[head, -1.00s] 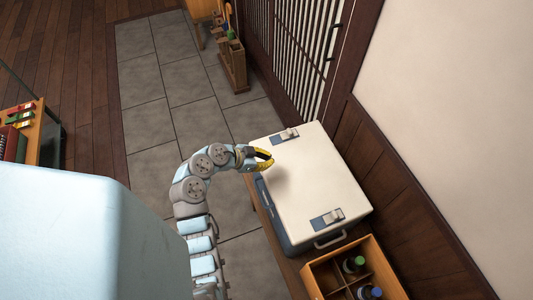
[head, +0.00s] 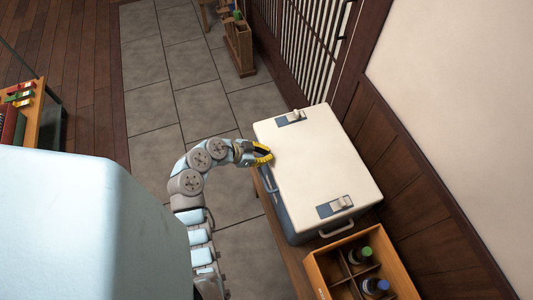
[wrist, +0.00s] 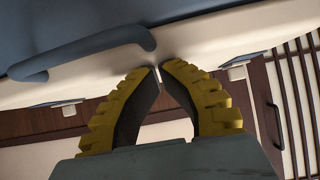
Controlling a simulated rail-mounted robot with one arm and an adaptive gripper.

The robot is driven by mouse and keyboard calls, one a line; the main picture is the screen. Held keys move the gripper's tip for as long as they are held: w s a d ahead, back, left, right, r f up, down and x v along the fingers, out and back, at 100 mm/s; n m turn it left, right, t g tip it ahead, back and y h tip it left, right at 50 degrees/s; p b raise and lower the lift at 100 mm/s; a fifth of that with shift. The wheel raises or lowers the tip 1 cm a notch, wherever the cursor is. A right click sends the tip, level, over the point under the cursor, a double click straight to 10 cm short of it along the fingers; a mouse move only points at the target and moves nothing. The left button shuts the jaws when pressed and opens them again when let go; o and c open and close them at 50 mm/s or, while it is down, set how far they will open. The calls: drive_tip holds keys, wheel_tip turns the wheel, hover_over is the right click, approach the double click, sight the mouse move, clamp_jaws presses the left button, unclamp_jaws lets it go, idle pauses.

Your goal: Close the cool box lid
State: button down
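The cool box has a white lid (head: 318,165) with two latches and a blue-grey body (head: 279,207). In the head view the lid lies over the body and looks down or nearly down; I cannot tell whether a thin gap remains. My gripper (head: 268,155) is at the lid's left edge, its yellow fingers pointing at it. Contact is unclear.
A wooden crate with bottles (head: 362,268) stands close in front of the cool box. A wall with dark panelling (head: 405,190) runs along its right side, and a slatted door (head: 300,45) is behind.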

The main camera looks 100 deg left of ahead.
drive_tip(key=shift+f, duration=0.15)
drive_tip(key=shift+r+p, duration=0.3)
drive_tip(key=shift+r, duration=0.2)
drive_tip(key=r+p, duration=0.1)
drive_tip(key=r, duration=0.2)
drive_tip(key=shift+s+d+r+p, duration=0.1)
drive_tip(key=shift+s+r+p, duration=0.2)
drive_tip(key=shift+s+p, duration=0.05)
drive_tip(key=s+d+r, duration=0.2)
drive_tip(key=s+d, duration=0.2)
drive_tip(key=s, duration=0.4)
drive_tip(key=shift+w, duration=0.1)
